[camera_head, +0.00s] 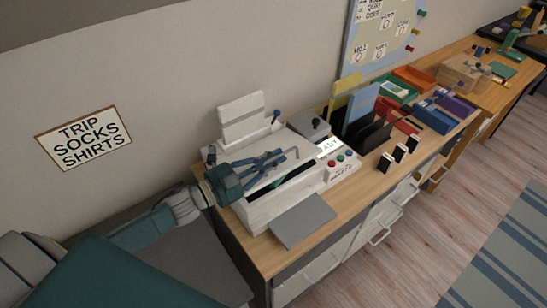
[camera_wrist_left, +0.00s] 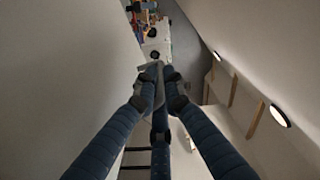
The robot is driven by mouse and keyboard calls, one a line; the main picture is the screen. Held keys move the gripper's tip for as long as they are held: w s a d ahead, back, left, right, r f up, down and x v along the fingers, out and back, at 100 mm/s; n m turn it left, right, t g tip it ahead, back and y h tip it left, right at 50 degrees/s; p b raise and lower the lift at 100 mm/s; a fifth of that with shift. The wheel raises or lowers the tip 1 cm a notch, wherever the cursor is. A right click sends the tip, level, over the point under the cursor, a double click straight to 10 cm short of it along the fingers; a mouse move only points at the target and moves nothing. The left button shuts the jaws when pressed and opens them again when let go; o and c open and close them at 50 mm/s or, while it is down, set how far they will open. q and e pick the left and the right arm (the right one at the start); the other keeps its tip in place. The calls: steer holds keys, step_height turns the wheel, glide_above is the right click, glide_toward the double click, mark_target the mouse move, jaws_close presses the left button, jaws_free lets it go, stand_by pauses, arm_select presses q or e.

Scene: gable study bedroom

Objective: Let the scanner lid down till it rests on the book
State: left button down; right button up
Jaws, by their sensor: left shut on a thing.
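The white scanner (camera_head: 262,212) stands on the wooden desk. Its pale lid (camera_head: 302,168) is seen from above, and a dark gap shows between it and the scanner's front part. A narrow green strip (camera_head: 279,182) shows in the gap; it may be the book, mostly hidden. My left gripper (camera_head: 283,154) comes in from the left over the scanner. Its blue fingers are closed together beside a thin grey bar, apparently on the lid. In the left wrist view the fingertips (camera_wrist_left: 155,70) meet on a small pale piece. My right gripper is not in view.
A grey flat tray (camera_head: 302,221) sticks out at the scanner's front. A white upright panel (camera_head: 242,117) stands behind it. Dark file holders (camera_head: 372,135) and coloured trays (camera_head: 433,119) fill the desk to the right. The wall is close behind.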

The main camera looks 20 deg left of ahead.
arm_select(q)
steer(key=c, duration=1.9)
jaws_free()
steer(key=shift+d, duration=0.1)
steer(key=shift+s+a, duration=0.2)
steer(key=shift+s, duration=0.05)
steer(key=v, duration=1.1)
steer(key=shift+s, duration=0.3)
steer(key=shift+f, duration=0.1)
